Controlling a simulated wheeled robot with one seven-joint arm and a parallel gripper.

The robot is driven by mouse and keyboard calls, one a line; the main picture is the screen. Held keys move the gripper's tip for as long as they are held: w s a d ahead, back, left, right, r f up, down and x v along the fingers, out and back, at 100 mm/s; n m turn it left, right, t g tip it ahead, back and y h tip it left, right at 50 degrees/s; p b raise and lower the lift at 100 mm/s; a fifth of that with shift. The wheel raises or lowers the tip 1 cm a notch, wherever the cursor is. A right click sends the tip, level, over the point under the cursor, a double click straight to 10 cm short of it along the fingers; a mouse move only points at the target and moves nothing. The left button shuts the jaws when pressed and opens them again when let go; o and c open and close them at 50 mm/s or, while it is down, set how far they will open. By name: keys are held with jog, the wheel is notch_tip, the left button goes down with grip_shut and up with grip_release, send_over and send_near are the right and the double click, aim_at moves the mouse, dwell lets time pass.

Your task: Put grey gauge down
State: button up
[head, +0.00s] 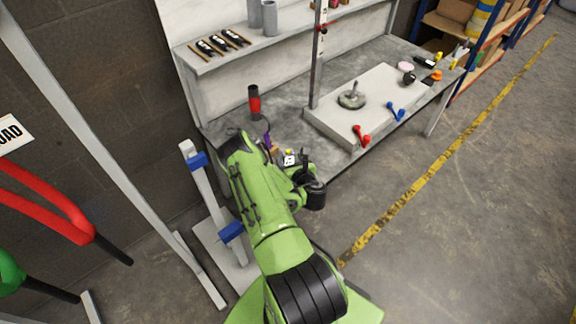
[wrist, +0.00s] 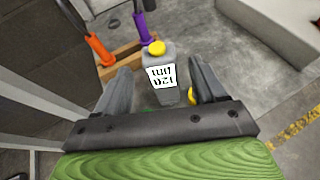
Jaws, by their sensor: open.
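The grey gauge (wrist: 166,95) is a grey block with a yellow knob on top and a white label reading "120 µm". In the wrist view it is between the two fingers of my gripper (wrist: 161,66). The fingers are apart, with a gap visible on each side of the gauge. It appears upright at the bench, but its lower end is hidden by my gripper body. In the head view the gauge (head: 289,158) shows small at the near left corner of the bench, just beyond my green arm, which hides most of the gripper.
A wooden rack (wrist: 123,56) with orange- and purple-handled tools stands close beside the gauge. A red and black cylinder (head: 254,103) stands behind. A pale slab (head: 380,85) bears a red tool (head: 361,135), a blue tool (head: 395,111) and a round grey piece (head: 352,100). Bare bench lies between.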

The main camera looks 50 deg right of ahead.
jog(key=shift+x, duration=2.75)
